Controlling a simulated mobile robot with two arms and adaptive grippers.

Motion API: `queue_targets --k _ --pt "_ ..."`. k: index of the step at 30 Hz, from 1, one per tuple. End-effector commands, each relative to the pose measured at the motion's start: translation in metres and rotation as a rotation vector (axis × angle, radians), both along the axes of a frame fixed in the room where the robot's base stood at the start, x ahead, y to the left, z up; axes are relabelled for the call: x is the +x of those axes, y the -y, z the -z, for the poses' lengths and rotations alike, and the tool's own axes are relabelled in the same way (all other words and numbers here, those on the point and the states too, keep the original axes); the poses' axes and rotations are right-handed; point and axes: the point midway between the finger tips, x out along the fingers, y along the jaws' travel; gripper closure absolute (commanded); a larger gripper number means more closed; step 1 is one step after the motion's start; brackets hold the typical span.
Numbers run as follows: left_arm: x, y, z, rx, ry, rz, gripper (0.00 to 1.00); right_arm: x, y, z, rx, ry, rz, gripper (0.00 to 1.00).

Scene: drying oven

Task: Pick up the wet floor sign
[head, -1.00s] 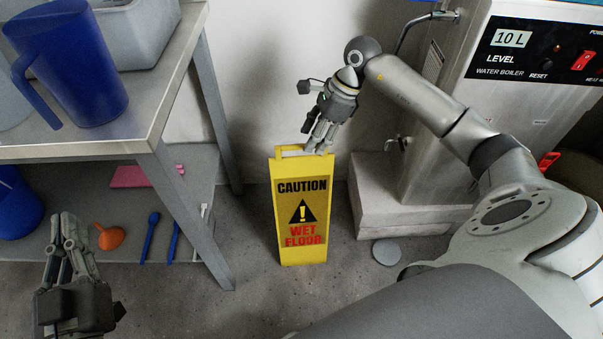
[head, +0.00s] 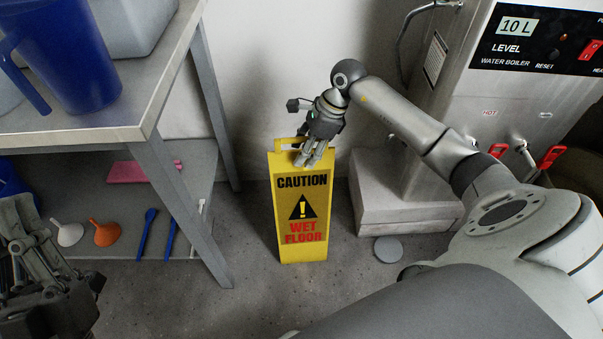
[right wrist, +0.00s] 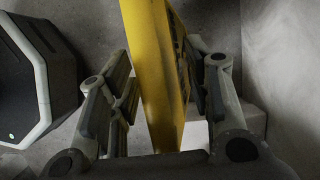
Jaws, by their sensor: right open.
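The yellow wet floor sign (head: 302,215) stands upright on the floor, with a handle at its top and black and red lettering on its face. My right gripper (head: 309,160) is at the sign's top edge, pointing down. In the right wrist view the yellow sign (right wrist: 158,75) runs between the two open fingers of my right gripper (right wrist: 160,100), with some gap at the sides. My left gripper (head: 25,250) is at the left edge of the head view, partly cut off and away from the sign; its fingertips are not clear.
A metal table (head: 150,125) with a blue jug (head: 70,60) stands at left. Its lower shelf holds a white funnel (head: 68,233) and an orange funnel (head: 105,234). A water boiler (head: 490,110) stands on a grey block (head: 405,212) to the sign's right. Floor in front is clear.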

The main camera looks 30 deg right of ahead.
Motion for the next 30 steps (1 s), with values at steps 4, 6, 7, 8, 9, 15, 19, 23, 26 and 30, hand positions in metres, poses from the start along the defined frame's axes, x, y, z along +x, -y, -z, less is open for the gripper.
queue_targets --k 4,6,7,8,9,15,19,23,26,30 --pt "-0.0097 -0.0013 -0.0071 -0.020 0.065 0.004 1.00 0.0018 -0.0031 0.0086 0.000 0.000 0.001 0.54" --pt "-0.0118 -0.0017 -0.0090 -0.024 0.078 0.005 1.00 0.0021 -0.0035 0.0098 0.000 0.000 0.001 0.54" --pt "-0.0123 -0.0017 -0.0095 -0.025 0.082 0.005 1.00 0.0021 -0.0036 0.0100 0.000 0.001 0.000 0.54" --pt "-0.0127 -0.0018 -0.0098 -0.026 0.084 0.005 1.00 0.0022 -0.0037 0.0100 0.000 0.001 0.000 0.54" --pt "-0.0129 -0.0019 -0.0100 -0.026 0.085 0.005 1.00 0.0022 -0.0037 0.0100 0.000 0.001 0.000 0.54" --pt "-0.0127 -0.0018 -0.0100 -0.026 0.084 0.005 1.00 0.0022 -0.0036 0.0099 0.000 0.001 0.000 0.60" --pt "-0.0125 -0.0017 -0.0100 -0.025 0.083 0.005 1.00 0.0021 -0.0036 0.0098 0.000 0.001 0.000 0.76" --pt "-0.0125 -0.0017 -0.0100 -0.025 0.083 0.005 1.00 0.0021 -0.0036 0.0098 0.000 0.001 0.000 0.93" --pt "-0.0126 -0.0016 -0.0100 -0.025 0.083 0.005 1.00 0.0021 -0.0036 0.0098 0.000 0.001 0.000 1.00" --pt "-0.0126 -0.0016 -0.0100 -0.025 0.082 0.005 1.00 0.0021 -0.0036 0.0098 0.000 0.001 0.000 1.00"
